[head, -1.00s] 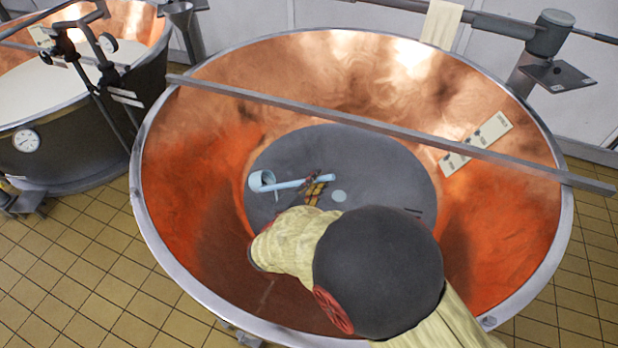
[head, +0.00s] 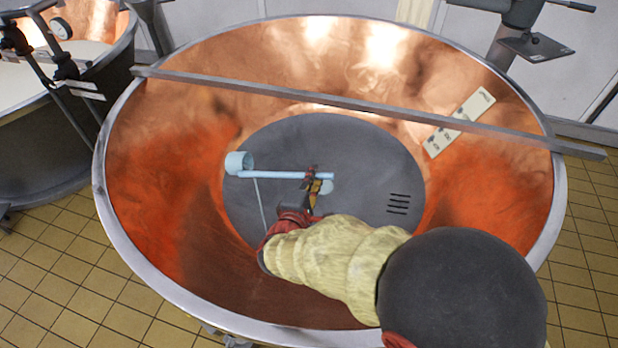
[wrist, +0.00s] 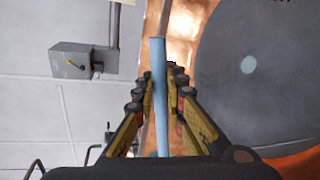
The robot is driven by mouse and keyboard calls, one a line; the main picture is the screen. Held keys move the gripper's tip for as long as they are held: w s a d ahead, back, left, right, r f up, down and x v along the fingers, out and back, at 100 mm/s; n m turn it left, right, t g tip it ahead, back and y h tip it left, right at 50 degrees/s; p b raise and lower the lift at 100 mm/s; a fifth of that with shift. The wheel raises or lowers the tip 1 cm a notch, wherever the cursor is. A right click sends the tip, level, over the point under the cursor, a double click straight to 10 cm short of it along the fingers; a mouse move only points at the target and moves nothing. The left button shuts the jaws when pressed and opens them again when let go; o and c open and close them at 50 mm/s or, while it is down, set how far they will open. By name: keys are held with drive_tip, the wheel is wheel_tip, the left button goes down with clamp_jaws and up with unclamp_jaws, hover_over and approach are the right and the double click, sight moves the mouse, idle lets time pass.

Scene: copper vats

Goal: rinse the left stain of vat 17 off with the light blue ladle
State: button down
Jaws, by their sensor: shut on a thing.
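The light blue ladle (head: 280,175) is over the inside of the copper vat (head: 165,150), its cup (head: 238,162) to the left and its handle roughly level. My gripper (head: 314,182) is shut on the handle near its right end. In the wrist view the handle (wrist: 159,110) runs between the fingers of my gripper (wrist: 160,80). I cannot tell whether the cup holds liquid. A thin pale line runs down below the ladle; I cannot tell what it is. A faint brownish mark (head: 220,106) shows on the far left wall; I cannot tell if it is the stain. No vat number is readable.
A grey metal bar (head: 350,106) spans the vat's rim behind the ladle. A dark grey disc (head: 370,160) covers the vat's bottom. A cream strip with markings (head: 459,123) is on the right wall. Another vat (head: 60,135) holding white stuff stands at left.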

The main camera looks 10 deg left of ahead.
wheel_tip(320, 180, down, 7)
drive_tip(key=d+m+y, duration=0.1)
drive_tip(key=m, duration=0.2)
drive_tip(key=shift+d+f, duration=0.15)
drive_tip(key=shift+d, duration=0.15)
idle(0.4)
drive_tip(key=shift+w, duration=0.1)
idle(0.3)
